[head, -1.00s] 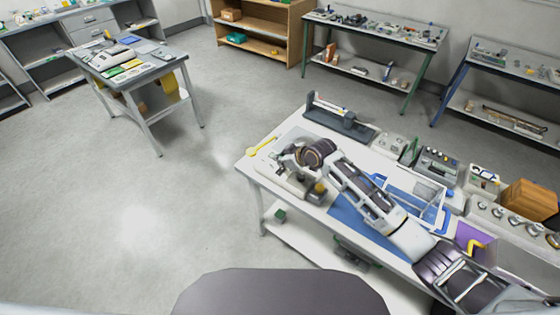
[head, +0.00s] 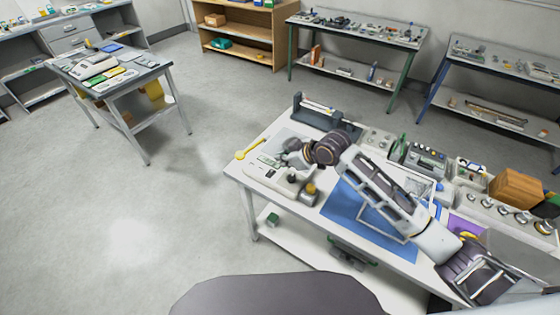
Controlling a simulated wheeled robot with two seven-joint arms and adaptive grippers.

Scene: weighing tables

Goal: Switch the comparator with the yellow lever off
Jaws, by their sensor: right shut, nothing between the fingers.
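The comparator (head: 272,177) is a pale low instrument with a small display, near the left end of the white table. A yellow lever (head: 251,148) with a round end sticks out on its far left side, over the table's left edge. My right gripper (head: 291,153) is shut and empty, above the back part of the comparator and to the right of the lever, apart from the lever. Its fingertips are small and partly lost against the instrument. My left gripper is out of view.
A dark instrument (head: 322,117) stands behind my right wrist. An amber-topped bottle (head: 311,192) stands just right of the comparator, beside a blue mat (head: 350,222). More instruments and a wooden box (head: 517,188) line the table's back.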

